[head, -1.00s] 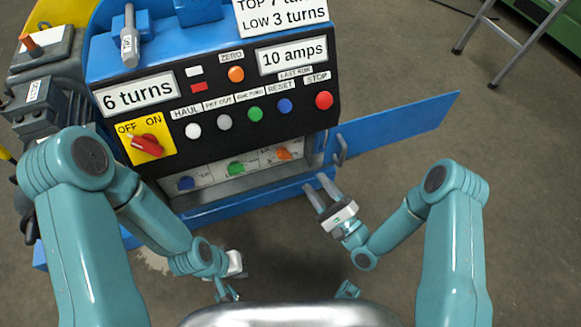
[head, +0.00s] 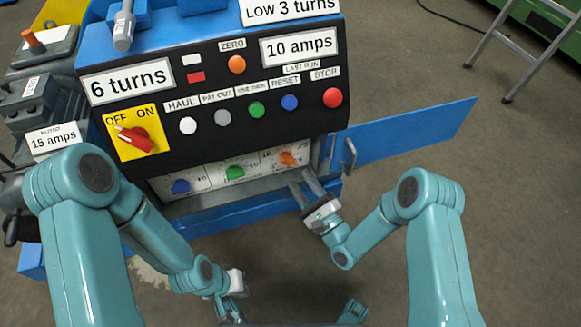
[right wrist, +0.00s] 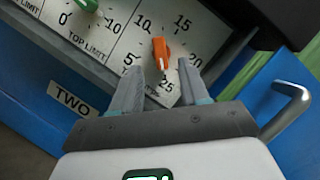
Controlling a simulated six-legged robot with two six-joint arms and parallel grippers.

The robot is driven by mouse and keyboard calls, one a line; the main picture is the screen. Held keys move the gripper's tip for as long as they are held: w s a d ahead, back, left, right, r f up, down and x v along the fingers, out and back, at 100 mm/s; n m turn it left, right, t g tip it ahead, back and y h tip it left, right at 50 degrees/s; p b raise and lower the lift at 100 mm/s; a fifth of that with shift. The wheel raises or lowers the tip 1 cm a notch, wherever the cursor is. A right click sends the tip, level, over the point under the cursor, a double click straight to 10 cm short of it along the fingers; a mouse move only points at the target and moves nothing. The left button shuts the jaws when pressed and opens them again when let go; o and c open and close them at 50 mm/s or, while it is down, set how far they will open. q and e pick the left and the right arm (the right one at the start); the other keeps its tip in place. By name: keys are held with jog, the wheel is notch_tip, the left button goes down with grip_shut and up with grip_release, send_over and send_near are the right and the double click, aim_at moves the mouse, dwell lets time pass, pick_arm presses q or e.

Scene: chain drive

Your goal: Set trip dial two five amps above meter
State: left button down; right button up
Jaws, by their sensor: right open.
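The orange dial (head: 288,159) is the rightmost of the three dials in the recess under the black panel. In the right wrist view the orange dial (right wrist: 161,50) sits on a white scale marked 5 to 25; I cannot tell its setting for sure. My right gripper (head: 302,178) is open just in front of it; its fingertips (right wrist: 160,72) stand either side of the dial's lower end, apart from it. The motor meter (head: 53,138) at the left reads 15 amps. The last-run display (head: 299,47) reads 10 amps. My left gripper (head: 230,300) hangs low, its jaws unclear.
A plate marked TWO (right wrist: 73,98) is on the blue front below the scale. The blue door (head: 410,133) stands open to the right, with a handle (right wrist: 288,110) close by my right gripper. A green dial (head: 235,173) and a blue dial (head: 180,186) are to the left.

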aim_at(289, 164)
jog(key=b+x, duration=0.1)
jog(key=x, duration=0.5)
jog(key=shift+w+a, duration=0.1)
jog(key=shift+w, duration=0.05)
grip_shut()
